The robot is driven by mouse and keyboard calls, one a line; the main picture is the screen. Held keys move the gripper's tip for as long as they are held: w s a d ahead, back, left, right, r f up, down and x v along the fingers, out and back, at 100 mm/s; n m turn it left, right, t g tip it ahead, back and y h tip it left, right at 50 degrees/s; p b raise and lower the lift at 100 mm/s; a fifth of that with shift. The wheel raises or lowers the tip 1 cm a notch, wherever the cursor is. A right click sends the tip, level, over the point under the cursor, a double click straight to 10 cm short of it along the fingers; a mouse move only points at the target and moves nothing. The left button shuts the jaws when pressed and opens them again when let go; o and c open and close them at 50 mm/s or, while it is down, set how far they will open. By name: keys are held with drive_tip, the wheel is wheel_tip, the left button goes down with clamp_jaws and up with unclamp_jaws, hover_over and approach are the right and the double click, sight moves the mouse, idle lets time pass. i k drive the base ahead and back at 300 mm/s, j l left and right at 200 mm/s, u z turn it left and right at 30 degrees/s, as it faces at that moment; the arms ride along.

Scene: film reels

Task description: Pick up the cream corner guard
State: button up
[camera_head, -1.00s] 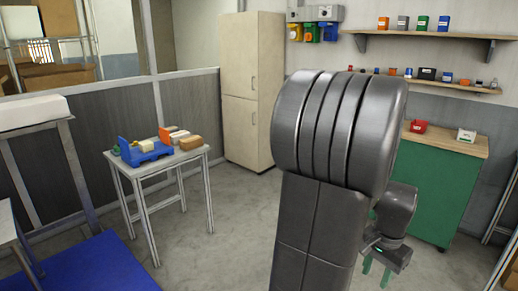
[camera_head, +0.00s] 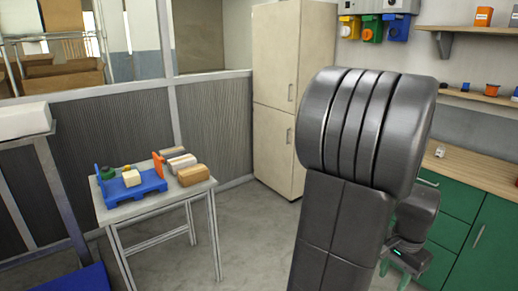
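A small cream block (camera_head: 132,177), which looks like the cream corner guard, sits on a blue tray (camera_head: 150,184) on the small grey table (camera_head: 178,199) at left. Its exact shape is too small to tell. My gripper (camera_head: 394,276) hangs at the lower right with its two green fingers apart and nothing visible between them. It is far from the table, and my arm hides part of the view.
A tan block (camera_head: 193,174), pale blocks (camera_head: 180,161) and an orange piece (camera_head: 158,164) are beside the tray. A green piece (camera_head: 107,172) is on it. A beige cabinet (camera_head: 275,100) stands behind; green drawers (camera_head: 460,215) stand right. Floor between is open.

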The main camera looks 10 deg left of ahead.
sight(131, 179)
drive_tip(key=i+j+u, duration=0.1)
drive_tip(key=i+u, duration=0.7)
drive_tip(key=i+l+u, duration=0.2)
drive_tip(key=i+u, duration=0.2)
drive_tip(key=i+l+u, duration=0.4)
drive_tip(key=i+u, duration=0.6)
drive_tip(key=u, duration=0.2)
drive_tip(key=i+l+u, duration=0.1)
drive_tip(key=i+u, duration=0.3)
drive_tip(key=i+l+u, duration=0.2)
drive_tip(key=u, duration=0.2)
